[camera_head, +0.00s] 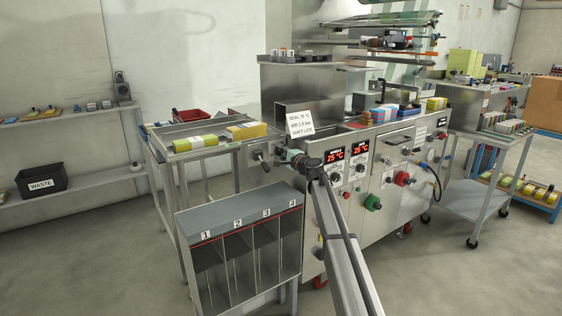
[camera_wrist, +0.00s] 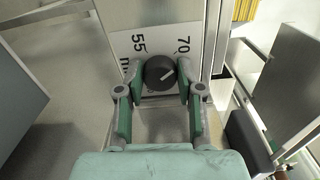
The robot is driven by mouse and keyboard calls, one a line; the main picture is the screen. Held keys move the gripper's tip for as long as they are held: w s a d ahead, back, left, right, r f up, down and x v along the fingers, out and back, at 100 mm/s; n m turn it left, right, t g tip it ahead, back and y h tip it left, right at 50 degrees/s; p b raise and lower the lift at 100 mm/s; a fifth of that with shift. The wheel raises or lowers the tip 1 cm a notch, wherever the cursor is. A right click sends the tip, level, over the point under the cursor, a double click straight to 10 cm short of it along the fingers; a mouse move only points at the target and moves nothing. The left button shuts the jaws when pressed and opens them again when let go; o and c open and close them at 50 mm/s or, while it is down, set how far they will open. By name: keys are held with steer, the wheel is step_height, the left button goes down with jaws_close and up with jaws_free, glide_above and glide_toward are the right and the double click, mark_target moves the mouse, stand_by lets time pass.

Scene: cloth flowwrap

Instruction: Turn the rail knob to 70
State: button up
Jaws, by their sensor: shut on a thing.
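The rail knob (camera_wrist: 158,68) is a round dark knob with a white pointer line, seen in the wrist view on a pale scale plate (camera_wrist: 126,43). The plate shows 55 to the upper left of the knob and 70 to the upper right. The pointer line slants toward the upper right, roughly toward the 70 side; its exact reading is hard to tell. My gripper (camera_wrist: 160,76) is shut on the knob, with one green-padded finger on each side. In the head view my gripper (camera_head: 290,157) is at the machine's near left corner, and I cannot make out the held knob there.
The steel machine (camera_head: 375,190) has red displays reading 25 °C, a red knob (camera_head: 402,179) and a green knob (camera_head: 373,203). A numbered bin rack (camera_head: 238,212) stands close below my gripper. A note card (camera_head: 299,123) stands just above it. Open floor lies to the left.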

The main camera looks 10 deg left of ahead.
steer(key=shift+n+b, duration=0.3)
steer(key=shift+b, duration=0.05)
stand_by(0.3)
steer(key=o, duration=0.9)
steer(key=shift+c, duration=0.2)
steer(key=v, duration=1.2)
steer(key=shift+s+a, duration=0.1)
